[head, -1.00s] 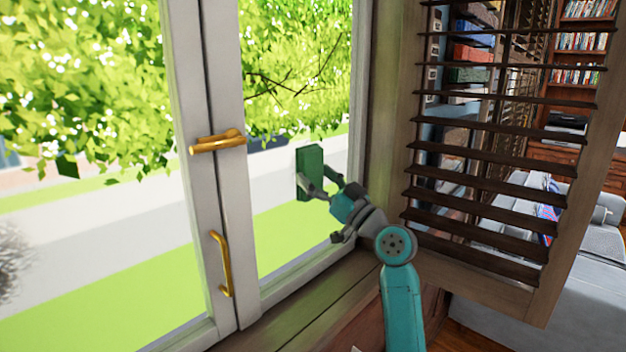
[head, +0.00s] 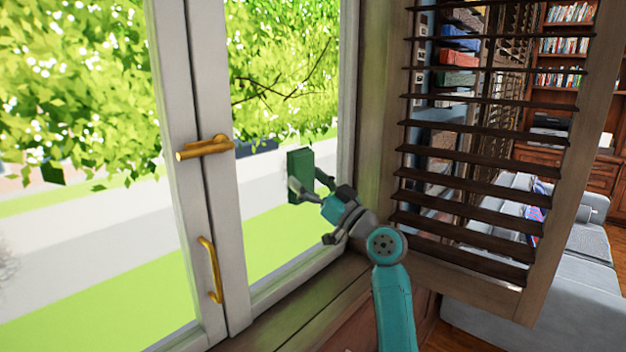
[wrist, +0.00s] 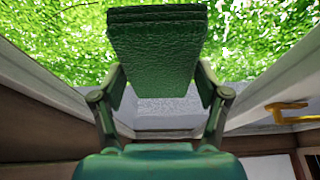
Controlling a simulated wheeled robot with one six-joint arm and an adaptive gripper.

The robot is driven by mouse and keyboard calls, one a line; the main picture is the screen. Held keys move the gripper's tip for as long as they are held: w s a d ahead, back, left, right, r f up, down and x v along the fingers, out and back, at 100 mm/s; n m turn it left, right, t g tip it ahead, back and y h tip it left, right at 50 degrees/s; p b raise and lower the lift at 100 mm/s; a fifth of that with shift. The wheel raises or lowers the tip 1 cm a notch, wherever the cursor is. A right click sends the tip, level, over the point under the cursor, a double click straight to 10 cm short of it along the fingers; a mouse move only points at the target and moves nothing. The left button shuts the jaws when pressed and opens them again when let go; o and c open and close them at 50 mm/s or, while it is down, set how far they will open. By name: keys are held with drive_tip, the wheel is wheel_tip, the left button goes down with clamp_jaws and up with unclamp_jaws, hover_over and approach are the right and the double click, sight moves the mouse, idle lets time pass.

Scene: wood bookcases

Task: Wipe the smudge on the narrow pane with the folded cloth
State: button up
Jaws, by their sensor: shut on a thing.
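The folded cloth (head: 301,176) is a dark green, thick block. My gripper (head: 310,187) is shut on it, with one finger on each side. In the head view the cloth is upright in front of the narrow pane (head: 275,105), right of the brass handles. I cannot tell whether it touches the glass. In the wrist view the cloth (wrist: 155,45) fills the upper middle, between the fingers of my gripper (wrist: 160,85). I can make out no smudge on the pane; the cloth and gripper cover part of the glass.
A brass latch (head: 205,147) and a brass pull handle (head: 211,270) stick out from the white window frame (head: 190,200) at left. An open slatted wooden shutter (head: 465,165) stands close to the right of my arm. A wooden sill (head: 300,305) runs below. A grey sofa (head: 575,255) is behind the shutter.

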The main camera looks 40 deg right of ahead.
sight(312, 164)
drive_tip(key=shift+s+a, duration=0.15)
drive_tip(key=shift+a, duration=0.75)
drive_tip(key=shift+s+a, duration=0.2)
drive_tip(key=shift+a, duration=0.75)
drive_tip(key=shift+s+a, duration=0.15)
drive_tip(key=shift+a, duration=0.75)
drive_tip(key=shift+s+r, duration=0.1)
drive_tip(key=shift+r, duration=1.4)
drive_tip(key=shift+w+d, duration=0.25)
drive_tip(key=shift+d, duration=0.75)
drive_tip(key=shift+w+d, duration=0.25)
drive_tip(key=shift+d, duration=0.7)
drive_tip(key=shift+w+d, duration=0.15)
drive_tip(key=shift+d, duration=0.8)
drive_tip(key=shift+w+d, duration=0.15)
drive_tip(key=shift+d, duration=0.75)
drive_tip(key=shift+w, duration=0.1)
drive_tip(key=shift+s+a, duration=0.25)
drive_tip(key=shift+a, duration=1)
drive_tip(key=shift+s+a, duration=0.3)
drive_tip(key=shift+a, duration=1)
drive_tip(key=shift+s+a, duration=0.25)
drive_tip(key=shift+a, duration=1)
